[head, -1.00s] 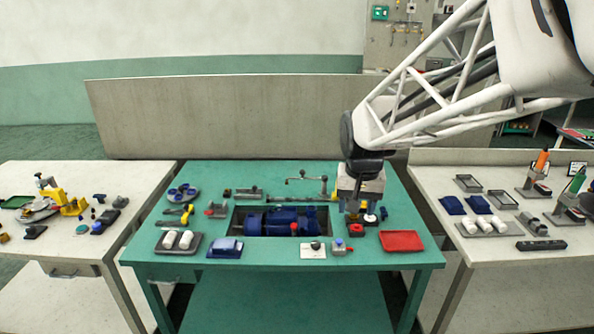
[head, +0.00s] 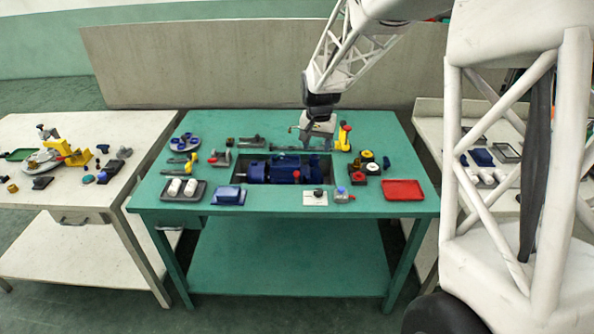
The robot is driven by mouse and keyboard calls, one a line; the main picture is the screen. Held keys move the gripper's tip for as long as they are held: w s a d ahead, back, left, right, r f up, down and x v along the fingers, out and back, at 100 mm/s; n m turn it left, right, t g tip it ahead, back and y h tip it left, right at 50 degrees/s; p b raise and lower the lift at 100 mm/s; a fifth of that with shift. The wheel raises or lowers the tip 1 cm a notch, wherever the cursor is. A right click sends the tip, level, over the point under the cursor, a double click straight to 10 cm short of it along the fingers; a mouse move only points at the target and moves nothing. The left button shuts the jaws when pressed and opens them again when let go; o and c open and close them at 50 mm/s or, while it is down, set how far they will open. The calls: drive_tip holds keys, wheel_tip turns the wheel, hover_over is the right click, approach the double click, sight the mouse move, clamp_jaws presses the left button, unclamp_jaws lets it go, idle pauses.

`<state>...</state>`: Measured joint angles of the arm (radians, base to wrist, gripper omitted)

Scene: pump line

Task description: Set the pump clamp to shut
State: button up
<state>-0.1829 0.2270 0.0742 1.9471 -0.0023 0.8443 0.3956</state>
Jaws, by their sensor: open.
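A blue pump (head: 268,170) lies in the dark recess of the green table, with a small red part (head: 296,175) at its right front. An upright yellow handle with a red tip (head: 343,137) stands just behind the recess on the right. It may be the pump clamp; I cannot tell its setting at this size. My gripper (head: 317,147) points down over the rear right of the recess, just left of the yellow handle. It is open and seems empty; its fingertips are small and partly blend with parts behind them.
A red tray (head: 403,190), a blue block (head: 229,196) and a grey tray (head: 183,191) with white pieces line the table front. Black, red and yellow round parts (head: 367,163) sit right of the recess. My arm hides much of the right bench.

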hover_over(297, 171)
drive_tip(key=shift+m+g, duration=0.3)
wheel_tip(297, 171, down, 10)
drive_tip(key=shift+f, duration=0.2)
drive_tip(key=shift+f, duration=0.15)
drive_tip(key=shift+f, duration=3.75)
